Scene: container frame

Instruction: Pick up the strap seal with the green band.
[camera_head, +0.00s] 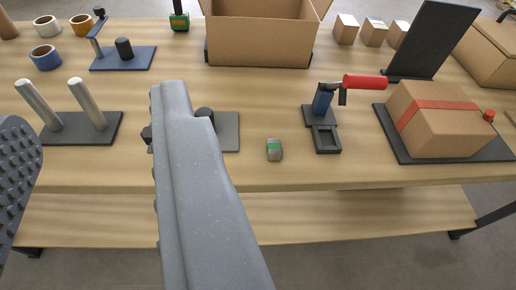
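The strap seal with the green band (274,151) is a small grey block with a green stripe across it. It sits near the front edge of the wooden table, right of centre. My gripper (94,115) is open and empty: one studded finger shows at the left edge and the other, large and grey, stands near the middle. The seal is to the right of both fingers and apart from them. The nearer finger partly hides a grey plate (228,132) with a dark post.
A tool with a red handle (364,82) stands right of the seal. A strapped carton (437,118) lies on a dark plate. An open carton (260,42) is behind. Two metal rods (88,104) stand at left. Bare tabletop (262,100) lies behind the seal.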

